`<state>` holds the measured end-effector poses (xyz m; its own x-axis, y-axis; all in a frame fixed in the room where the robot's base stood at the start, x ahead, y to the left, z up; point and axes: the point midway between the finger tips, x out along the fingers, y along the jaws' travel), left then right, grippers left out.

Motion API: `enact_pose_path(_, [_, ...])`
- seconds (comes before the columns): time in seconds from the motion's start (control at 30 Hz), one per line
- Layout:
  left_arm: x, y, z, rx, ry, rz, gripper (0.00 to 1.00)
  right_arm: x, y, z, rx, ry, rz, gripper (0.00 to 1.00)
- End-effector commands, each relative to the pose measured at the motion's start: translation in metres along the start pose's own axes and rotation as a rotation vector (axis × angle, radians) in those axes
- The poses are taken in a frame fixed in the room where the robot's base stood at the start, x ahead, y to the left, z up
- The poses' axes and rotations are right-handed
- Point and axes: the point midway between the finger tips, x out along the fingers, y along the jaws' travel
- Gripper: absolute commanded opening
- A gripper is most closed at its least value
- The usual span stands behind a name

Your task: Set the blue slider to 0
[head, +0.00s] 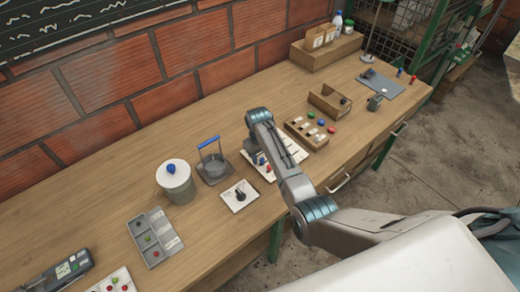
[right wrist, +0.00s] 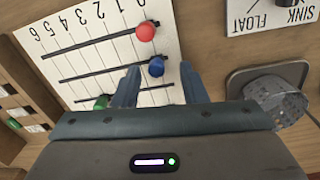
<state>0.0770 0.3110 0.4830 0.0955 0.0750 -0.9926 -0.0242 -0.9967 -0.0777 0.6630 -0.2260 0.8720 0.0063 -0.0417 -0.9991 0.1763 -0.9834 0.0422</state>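The slider board (right wrist: 90,50) is a white panel numbered 0 to 6 with three dark rails; it also shows in the head view (head: 295,150), partly covered by my right arm. The blue slider (right wrist: 156,67) is on the middle rail near the low-number end; its exact mark is hard to read. The red slider (right wrist: 145,31) is on the rail beside it, near 0. The green slider (right wrist: 101,102) is further along the third rail, partly hidden. My right gripper (right wrist: 159,70) is open, with its fingers on either side of the blue slider. My left gripper is out of view.
A lidded pot (head: 176,182) is further left. A wooden tray with coloured buttons (head: 307,133) stands to the right. Bare bench top lies in front.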

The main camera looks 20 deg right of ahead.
Motion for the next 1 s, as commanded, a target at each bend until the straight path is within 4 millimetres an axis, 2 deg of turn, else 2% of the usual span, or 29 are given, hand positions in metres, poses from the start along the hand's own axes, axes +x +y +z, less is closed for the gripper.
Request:
enact_pose_path(0.3, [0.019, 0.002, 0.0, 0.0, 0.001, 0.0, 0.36, -0.059, -0.002, -0.002, -0.001, 0.005, 0.001, 0.39])
enact_pose_path(0.5, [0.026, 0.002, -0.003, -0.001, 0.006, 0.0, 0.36, -0.088, -0.002, -0.001, -0.001, 0.001, 0.001, 0.39])
enact_pose_path(0.7, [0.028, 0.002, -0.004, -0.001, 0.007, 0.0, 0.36, -0.098, -0.003, 0.0, -0.001, -0.001, 0.0, 0.39])
enact_pose_path(1.0, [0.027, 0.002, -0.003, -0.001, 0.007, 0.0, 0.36, -0.099, -0.003, 0.0, -0.001, -0.001, 0.0, 0.39])
